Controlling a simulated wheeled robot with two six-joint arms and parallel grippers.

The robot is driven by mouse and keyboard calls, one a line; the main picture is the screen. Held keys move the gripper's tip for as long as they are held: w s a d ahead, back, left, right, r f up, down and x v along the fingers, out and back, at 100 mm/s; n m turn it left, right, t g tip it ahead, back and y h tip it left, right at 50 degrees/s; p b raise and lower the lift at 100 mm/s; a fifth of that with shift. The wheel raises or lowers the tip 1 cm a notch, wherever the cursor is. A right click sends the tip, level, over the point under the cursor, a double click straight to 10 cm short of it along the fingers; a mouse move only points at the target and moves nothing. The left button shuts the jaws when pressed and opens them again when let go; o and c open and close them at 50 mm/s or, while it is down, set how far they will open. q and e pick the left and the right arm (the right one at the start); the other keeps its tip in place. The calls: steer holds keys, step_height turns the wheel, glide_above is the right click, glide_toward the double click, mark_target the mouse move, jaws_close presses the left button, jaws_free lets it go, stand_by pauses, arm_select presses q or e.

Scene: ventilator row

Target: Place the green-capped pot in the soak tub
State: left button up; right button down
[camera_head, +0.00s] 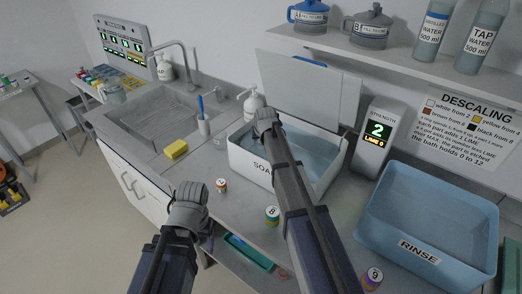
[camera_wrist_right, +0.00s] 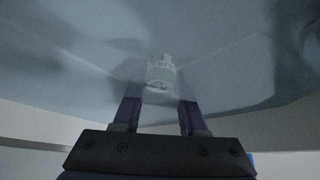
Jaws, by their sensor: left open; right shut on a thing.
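The soak tub (camera_head: 241,157) is a white open box of water with its lid raised at the back. My right gripper (camera_head: 267,122) is over the tub, and its fingertips are hidden in the head view. In the right wrist view my right gripper (camera_wrist_right: 158,112) is shut on a pale pot (camera_wrist_right: 160,75) with a faint greenish tint, against the water; its cap colour is unclear. A green pot marked 8 (camera_head: 272,215) stands on the counter in front of the tub. My left gripper (camera_head: 190,195) is open over the counter's front edge, apart from the pots.
A small orange-brown pot (camera_head: 221,185) and a pot marked 9 (camera_head: 373,276) stand on the counter. The blue rinse tub (camera_head: 384,232) is at right, the strength meter (camera_head: 375,138) behind. A yellow sponge (camera_head: 176,149) lies by the sink (camera_head: 150,118).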

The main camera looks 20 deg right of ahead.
mark_target(261, 147)
arm_select(q)
steer(key=shift+f+b, duration=0.95)
steer(key=shift+f, duration=0.45)
arm_select(e)
steer(key=shift+f, duration=1.4)
steer(key=shift+f, duration=0.2)
arm_select(q)
steer(key=shift+f, duration=0.15)
arm_select(e)
steer(key=shift+c, duration=2.3)
jaws_free()
steer(key=shift+r, duration=0.15)
steer(key=shift+s+r+p, duration=0.2)
steer(key=shift+r+p, duration=0.25)
steer(key=shift+r, duration=0.05)
arm_select(q)
step_height(261, 147, up, 11)
steer(key=p, duration=0.9)
steer(key=shift+f, duration=0.15)
arm_select(e)
steer(key=v, duration=1.1)
